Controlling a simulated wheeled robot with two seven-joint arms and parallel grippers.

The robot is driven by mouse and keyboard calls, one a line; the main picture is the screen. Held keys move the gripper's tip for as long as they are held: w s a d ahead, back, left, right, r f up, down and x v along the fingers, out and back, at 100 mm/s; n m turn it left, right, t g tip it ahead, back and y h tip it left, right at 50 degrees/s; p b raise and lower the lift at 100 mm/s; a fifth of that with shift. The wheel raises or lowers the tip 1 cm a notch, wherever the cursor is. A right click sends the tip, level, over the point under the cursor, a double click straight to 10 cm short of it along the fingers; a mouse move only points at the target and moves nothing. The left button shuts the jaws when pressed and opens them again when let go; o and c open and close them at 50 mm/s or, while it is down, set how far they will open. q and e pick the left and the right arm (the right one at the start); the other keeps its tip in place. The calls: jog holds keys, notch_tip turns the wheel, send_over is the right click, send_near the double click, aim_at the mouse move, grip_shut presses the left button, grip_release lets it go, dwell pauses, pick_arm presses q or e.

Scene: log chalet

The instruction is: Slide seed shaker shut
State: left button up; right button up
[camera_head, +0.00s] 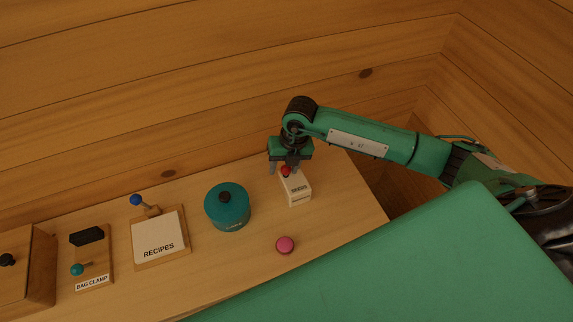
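The seed shaker (297,191) is a small pale box with dark lettering, standing on the wooden counter in the head view. A red knob (286,171) shows at its top, toward the back left. My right gripper (285,171) comes down over the back of the shaker, with its fingers apart and the red knob between them. I cannot tell whether the fingers touch the knob. The shaker's slide is too small and too covered to make out. My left gripper does not show.
Left of the shaker stand a teal round canister (228,208), a recipes board (158,238) with a blue knob, a bag clamp board (92,257) and a wooden box (27,268). A pink round object (285,245) lies in front. The log wall (200,90) rises behind the counter (340,220).

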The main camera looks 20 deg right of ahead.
jog(key=shift+d, duration=0.1)
jog(key=shift+d+r, duration=0.1)
jog(key=shift+r, duration=0.1)
notch_tip(320, 180, up, 13)
jog(key=d+b, duration=0.2)
jog(key=b, duration=0.2)
jog(key=shift+s+b, duration=0.3)
jog(key=shift+s, duration=0.05)
jog(key=shift+d, duration=0.1)
